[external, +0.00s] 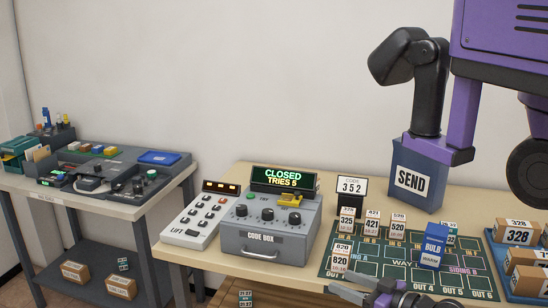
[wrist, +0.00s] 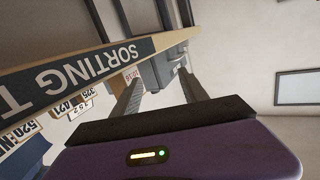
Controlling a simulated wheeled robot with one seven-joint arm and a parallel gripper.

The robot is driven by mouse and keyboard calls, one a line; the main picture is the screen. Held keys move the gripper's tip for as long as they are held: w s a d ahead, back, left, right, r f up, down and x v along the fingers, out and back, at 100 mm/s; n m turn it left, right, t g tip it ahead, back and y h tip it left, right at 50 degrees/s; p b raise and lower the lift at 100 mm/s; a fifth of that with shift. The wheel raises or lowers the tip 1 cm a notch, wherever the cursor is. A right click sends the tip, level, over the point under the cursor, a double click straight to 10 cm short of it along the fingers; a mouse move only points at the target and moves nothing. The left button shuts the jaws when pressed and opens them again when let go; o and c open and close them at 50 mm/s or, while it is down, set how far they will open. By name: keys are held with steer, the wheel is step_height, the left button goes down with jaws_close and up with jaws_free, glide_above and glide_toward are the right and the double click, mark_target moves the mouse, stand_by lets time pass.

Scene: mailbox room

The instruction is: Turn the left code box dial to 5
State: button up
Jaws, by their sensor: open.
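The grey code box (external: 268,238) stands on the sorting table. Three black dials line its sloped top; the left dial (external: 241,210) is nearest the lift panel, and its setting is too small to read. The display (external: 284,179) reads CLOSED, TRIES 5. In the wrist view my gripper (wrist: 161,74) is open and empty, with a grey box-like shape beyond the fingers; no dial is clear there.
The lift panel (external: 199,215) stands close left of the code box. A yellow item (external: 283,200) sits behind the dials. The green track mat (external: 345,265) with numbered cards and a blue BULB box (external: 433,246) lies right. The SEND box (external: 412,180) stands behind.

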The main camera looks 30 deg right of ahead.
steer(key=w+a+r+g+y+p, duration=0.1)
steer(key=w+a+r+y+p, duration=0.1)
steer(key=w+a+r, duration=0.65)
steer(key=w+a+r+g+y+p, duration=0.15)
steer(key=w+a+r, duration=0.45)
steer(key=w+a, duration=0.6)
steer(key=w+a+r+g+y+p, duration=0.1)
steer(key=w+a+r+g+y, duration=0.1)
steer(key=w+a+r, duration=0.8)
steer(key=m+g+h+p, duration=0.2)
steer(key=m+g+h, duration=0.9)
steer(key=m, duration=0.1)
glide_above(242, 207)
step_height(242, 207, down, 6)
steer(key=shift+w+a+f, duration=0.1)
steer(key=shift+w+f, duration=0.05)
steer(key=shift+f, duration=0.4)
steer(key=shift+f+p, duration=0.3)
steer(key=shift+f, duration=3.25)
